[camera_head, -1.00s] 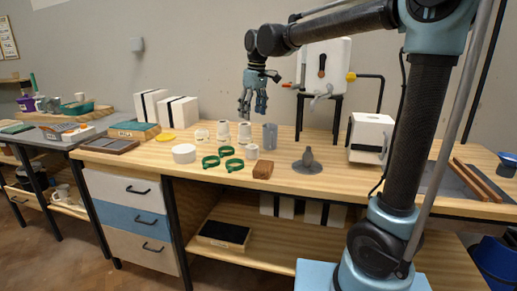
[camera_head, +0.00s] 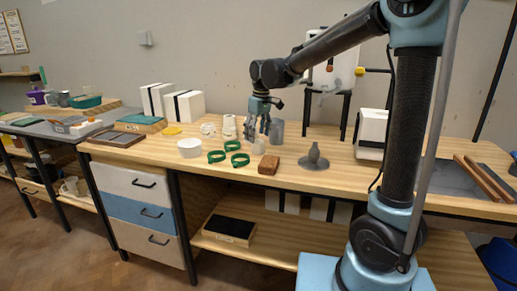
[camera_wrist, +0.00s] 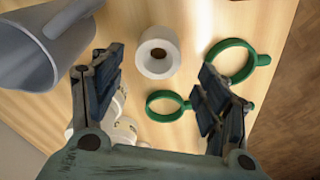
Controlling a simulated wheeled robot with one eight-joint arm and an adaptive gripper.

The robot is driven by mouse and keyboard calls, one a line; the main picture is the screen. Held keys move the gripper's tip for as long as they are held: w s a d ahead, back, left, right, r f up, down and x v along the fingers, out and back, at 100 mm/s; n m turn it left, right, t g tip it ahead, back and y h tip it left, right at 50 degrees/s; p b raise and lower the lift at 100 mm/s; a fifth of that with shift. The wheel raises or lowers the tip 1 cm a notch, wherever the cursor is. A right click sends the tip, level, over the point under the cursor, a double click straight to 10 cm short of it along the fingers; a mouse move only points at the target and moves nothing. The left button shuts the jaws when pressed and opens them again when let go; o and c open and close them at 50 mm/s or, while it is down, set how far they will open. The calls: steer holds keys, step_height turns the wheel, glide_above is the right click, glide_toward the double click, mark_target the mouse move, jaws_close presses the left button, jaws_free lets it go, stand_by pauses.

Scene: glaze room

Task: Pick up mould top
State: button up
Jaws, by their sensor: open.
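A small white round piece with a brown-centred hole in its top (camera_wrist: 158,52) stands on the wooden bench, between and beyond my fingertips in the wrist view. I cannot tell for sure that it is the mould top. In the head view it is the small pale piece (camera_head: 259,147) just below my gripper (camera_head: 261,130). My gripper (camera_wrist: 166,72) is open and empty, pointing down above the bench, with its fingers apart on either side of the piece. No contact shows.
Green ring clamps (camera_wrist: 232,62) lie close on the right in the wrist view. A grey jug (camera_wrist: 40,50) is close on the left. A brown block (camera_head: 268,165), a white disc (camera_head: 190,148) and white cups (camera_head: 229,125) are near. The bench front (camera_head: 225,178) is clear.

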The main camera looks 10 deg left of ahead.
mark_target(258, 147)
steer(key=shift+w+d+f, duration=0.1)
steer(key=shift+f, duration=1.3)
steer(key=shift+w+f, duration=0.1)
steer(key=shift+f, duration=1.25)
steer(key=shift+c, duration=0.6)
steer(key=c, duration=1.2)
steer(key=shift+o, duration=0.2)
